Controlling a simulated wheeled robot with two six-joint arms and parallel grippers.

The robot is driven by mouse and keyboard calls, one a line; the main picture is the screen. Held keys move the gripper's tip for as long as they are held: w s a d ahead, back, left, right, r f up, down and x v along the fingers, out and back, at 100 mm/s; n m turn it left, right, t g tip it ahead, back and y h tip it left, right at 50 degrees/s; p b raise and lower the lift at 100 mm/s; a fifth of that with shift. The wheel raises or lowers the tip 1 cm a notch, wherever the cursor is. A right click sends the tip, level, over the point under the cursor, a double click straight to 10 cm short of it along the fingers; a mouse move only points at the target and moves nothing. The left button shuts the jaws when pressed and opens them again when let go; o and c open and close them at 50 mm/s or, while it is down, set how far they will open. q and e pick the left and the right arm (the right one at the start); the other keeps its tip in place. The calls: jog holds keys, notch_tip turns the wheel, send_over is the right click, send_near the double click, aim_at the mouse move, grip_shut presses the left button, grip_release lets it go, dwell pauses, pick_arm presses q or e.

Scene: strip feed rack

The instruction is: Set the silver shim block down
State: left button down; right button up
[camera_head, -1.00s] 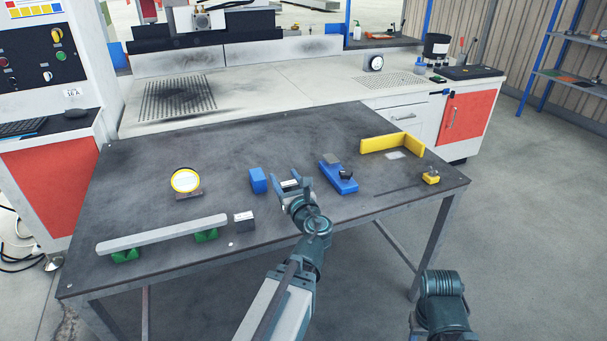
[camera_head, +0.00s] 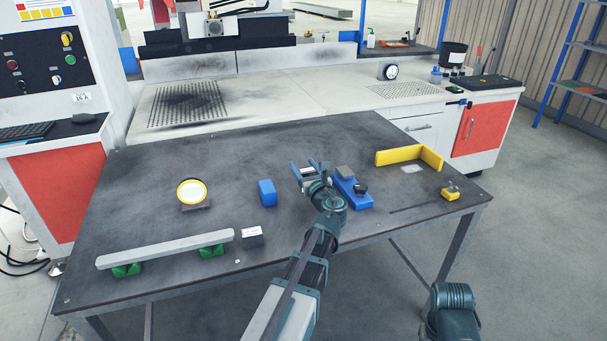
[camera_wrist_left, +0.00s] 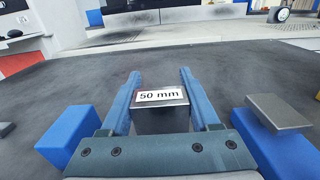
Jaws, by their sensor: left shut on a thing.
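My left gripper (camera_head: 304,168) is shut on a silver block marked "50 mm" (camera_wrist_left: 160,97), taken here as the silver shim block. In the left wrist view the block sits between the two blue-grey fingers, label facing up towards the camera. I cannot tell whether its underside touches the dark table (camera_head: 240,160). In the head view the gripper is between a blue block (camera_head: 267,193) on its left and a blue fixture (camera_head: 352,190) on its right. My right gripper is out of view.
The blue fixture carries a grey plate (camera_wrist_left: 277,112) close to the right finger. A yellow angle stop (camera_head: 405,157) and small yellow block (camera_head: 451,193) lie further right. At left are a round yellow-rimmed gauge (camera_head: 192,191), a grey bar (camera_head: 165,249) on green supports and a dark labelled block (camera_head: 252,237).

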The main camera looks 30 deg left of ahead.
aim_at(304, 175)
pick_arm(q)
jog(key=shift+w+a, duration=0.25)
jog(key=shift+w, duration=0.5)
jog(key=shift+s+f+b, duration=0.1)
jog(key=shift+f+b, duration=1.65)
jog(key=shift+f, duration=0.05)
jog(key=shift+f, duration=0.2)
jog(key=shift+c, duration=0.6)
grip_release()
jog(key=shift+r, duration=0.1)
